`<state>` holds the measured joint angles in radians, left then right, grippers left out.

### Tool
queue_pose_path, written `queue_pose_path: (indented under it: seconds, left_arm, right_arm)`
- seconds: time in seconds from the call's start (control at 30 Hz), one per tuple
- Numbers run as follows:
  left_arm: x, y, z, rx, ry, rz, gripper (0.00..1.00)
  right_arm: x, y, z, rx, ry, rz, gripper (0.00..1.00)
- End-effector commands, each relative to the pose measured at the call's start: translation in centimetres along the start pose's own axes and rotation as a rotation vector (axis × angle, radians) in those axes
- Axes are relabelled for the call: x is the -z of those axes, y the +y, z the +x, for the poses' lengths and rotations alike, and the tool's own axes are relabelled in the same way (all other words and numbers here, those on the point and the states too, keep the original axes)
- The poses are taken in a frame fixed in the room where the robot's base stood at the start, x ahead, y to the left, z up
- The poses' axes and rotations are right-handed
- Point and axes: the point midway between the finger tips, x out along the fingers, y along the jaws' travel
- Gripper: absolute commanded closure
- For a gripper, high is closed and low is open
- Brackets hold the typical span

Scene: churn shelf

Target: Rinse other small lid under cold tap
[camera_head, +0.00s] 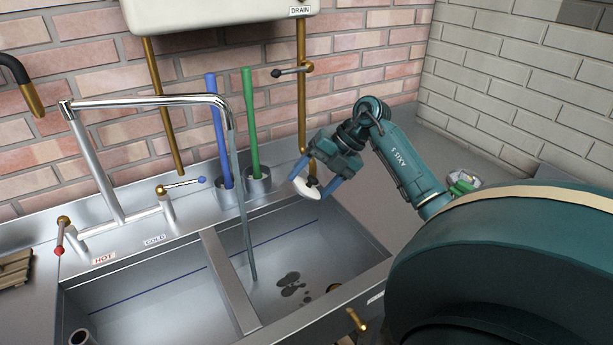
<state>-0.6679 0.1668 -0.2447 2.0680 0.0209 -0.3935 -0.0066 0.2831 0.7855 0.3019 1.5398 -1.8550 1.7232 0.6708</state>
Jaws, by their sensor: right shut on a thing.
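My right gripper (326,182) is shut on a small white lid (306,189) and holds it above the right basin (330,240), tilted. The fingers hide part of the lid. The chrome tap (150,101) has its spout end left of the lid. A thin grey stream (243,205), seemingly water, drops from the spout into the right basin beside the divider. The lid is apart from the stream, to its right. The cold lever (184,184) has a blue tip, and the hot lever (60,236) has a red tip. My left gripper is not in view.
A blue rod (218,130) and a green rod (251,120) stand in metal cups behind the basins. A brass drain pipe (301,90) with a lever hangs behind my right gripper. The left basin (150,295) is mostly clear. Dark wet patches (291,284) mark the right basin floor.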

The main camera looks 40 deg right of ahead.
Motion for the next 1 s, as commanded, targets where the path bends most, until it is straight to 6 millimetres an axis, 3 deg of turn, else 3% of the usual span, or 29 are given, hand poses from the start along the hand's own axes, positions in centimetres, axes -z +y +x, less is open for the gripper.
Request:
queue_pose_path:
  seconds: [0.1, 0.27, 1.0]
  left_arm:
    - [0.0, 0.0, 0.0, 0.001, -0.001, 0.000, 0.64]
    - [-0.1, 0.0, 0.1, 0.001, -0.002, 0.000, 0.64]
    - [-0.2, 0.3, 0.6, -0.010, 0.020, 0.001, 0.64]
  right_arm:
    - [-0.5, -1.1, -0.7, -0.028, -0.064, 0.093, 0.54]
    - [-0.8, -1.3, -0.7, -0.040, -0.089, 0.127, 0.54]
    - [0.0, 2.9, 5.1, -0.041, -0.085, 0.122, 0.54]
